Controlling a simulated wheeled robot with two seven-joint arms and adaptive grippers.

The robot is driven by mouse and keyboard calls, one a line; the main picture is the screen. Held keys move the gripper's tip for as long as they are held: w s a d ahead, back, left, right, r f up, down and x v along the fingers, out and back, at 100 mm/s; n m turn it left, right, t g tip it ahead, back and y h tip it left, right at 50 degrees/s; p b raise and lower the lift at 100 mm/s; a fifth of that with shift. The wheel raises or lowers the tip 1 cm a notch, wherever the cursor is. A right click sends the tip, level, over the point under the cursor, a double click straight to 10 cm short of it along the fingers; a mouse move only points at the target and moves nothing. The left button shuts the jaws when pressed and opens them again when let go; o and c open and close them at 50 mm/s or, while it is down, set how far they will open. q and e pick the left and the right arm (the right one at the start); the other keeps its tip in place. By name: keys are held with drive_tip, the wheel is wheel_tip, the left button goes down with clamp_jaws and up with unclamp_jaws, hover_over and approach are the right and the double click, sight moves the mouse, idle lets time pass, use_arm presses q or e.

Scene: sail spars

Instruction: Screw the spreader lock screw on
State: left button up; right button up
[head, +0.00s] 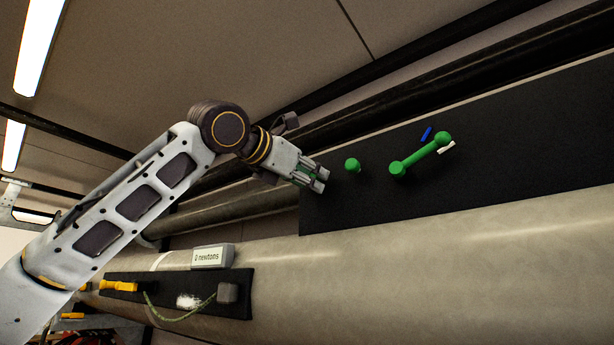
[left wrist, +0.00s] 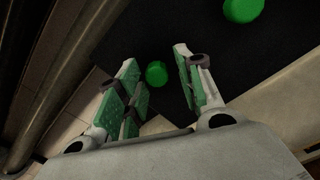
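My left gripper (head: 321,180) reaches in from the left towards the black panel. In the left wrist view its fingers (left wrist: 157,60) with green pads are spread and empty. A small green round knob (head: 352,165) is on the panel just right of the fingertips, apart from them. It also shows between the fingers in the left wrist view (left wrist: 156,73). A green bar with round ends (head: 421,154) is further right on the panel; a green round end (left wrist: 243,9) shows at the top of the left wrist view. I cannot tell which green part is the lock screw. My right gripper is not in view.
The black panel (head: 530,150) lies along a large pale spar (head: 450,250). A blue piece (head: 426,133) and a white piece (head: 447,148) are near the bar. Below left are a newtons display (head: 212,257) and a black mat (head: 240,308) with a yellow tool (head: 119,286).

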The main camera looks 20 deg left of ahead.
use_arm(q)
drive_tip(key=shift+a, duration=0.1)
drive_tip(key=shift+w+a+r, duration=0.1)
drive_tip(key=shift+w+a, duration=0.05)
drive_tip(key=shift+a, duration=0.15)
